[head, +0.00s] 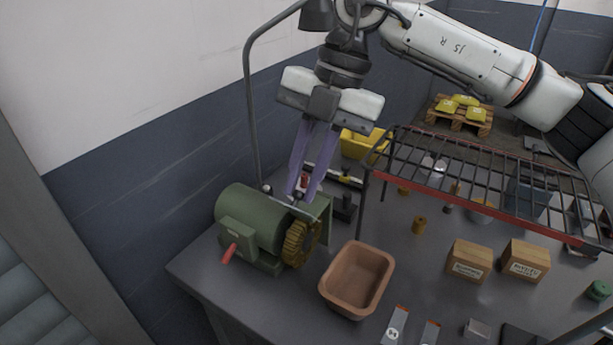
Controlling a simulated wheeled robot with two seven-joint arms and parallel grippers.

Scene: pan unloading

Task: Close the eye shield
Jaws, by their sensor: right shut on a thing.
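The green bench grinder (250,220) stands at the left end of the grey workbench, with a brown toothed wheel (300,243) on its right side. The eye shield (291,207) is a thin plate at the top of the grinder, above the wheel, mostly hidden by my fingers. My right gripper (299,192) comes down from above with its purple fingers shut on the shield at its upper edge. The shield's exact tilt is hard to tell. My left gripper is not in view.
A black wire rack with a red front edge (480,213) stands right of the grinder. An empty terracotta bin (357,279) sits in front. Two cardboard boxes (468,261) stand further right. A lamp's curved pole (249,110) rises behind the grinder, close to my gripper.

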